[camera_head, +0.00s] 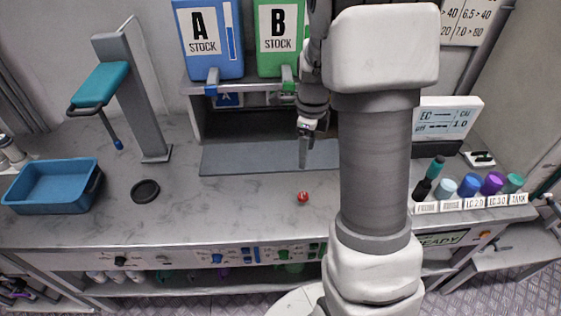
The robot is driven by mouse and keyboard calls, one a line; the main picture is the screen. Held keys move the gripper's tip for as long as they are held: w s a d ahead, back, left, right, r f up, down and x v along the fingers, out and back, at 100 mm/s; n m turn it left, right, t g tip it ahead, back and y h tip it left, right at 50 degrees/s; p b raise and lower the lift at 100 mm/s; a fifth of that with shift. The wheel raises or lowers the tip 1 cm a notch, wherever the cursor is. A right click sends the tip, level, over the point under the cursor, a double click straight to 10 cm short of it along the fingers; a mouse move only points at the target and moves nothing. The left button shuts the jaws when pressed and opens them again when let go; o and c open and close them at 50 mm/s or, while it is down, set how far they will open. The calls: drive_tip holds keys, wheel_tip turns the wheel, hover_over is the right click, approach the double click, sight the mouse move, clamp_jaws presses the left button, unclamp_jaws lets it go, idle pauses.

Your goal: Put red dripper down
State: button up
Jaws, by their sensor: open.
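A small red object (303,197), which looks like the red dripper, sits on the grey marbled counter (240,215) near its front middle, left of my arm. My gripper (304,160) points down above the grey mat, behind the red object in the picture and apart from it. The jaws are open and nothing shows between them. My arm hides part of the counter to the right.
A blue tub (52,187) and a black round disc (145,191) are on the left. A teal-topped stand (140,100) rises behind them. Blue stock A (210,40) and green stock B (279,38) containers stand at the back. Several labelled bottles (468,186) stand right.

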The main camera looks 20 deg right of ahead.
drive_tip(key=f+m, duration=0.1)
drive_tip(key=f, duration=0.1)
hover_over(303, 195)
drive_tip(key=f, duration=1)
drive_tip(key=shift+s+f+p, duration=0.1)
drive_tip(key=shift+s+p, duration=0.1)
drive_tip(key=shift+p, duration=0.1)
drive_tip(key=shift+w+f+p, duration=0.2)
drive_tip(key=shift+f+p, duration=0.35)
drive_tip(key=shift+f, duration=2.6)
drive_tip(key=shift+c, duration=0.3)
clamp_jaws()
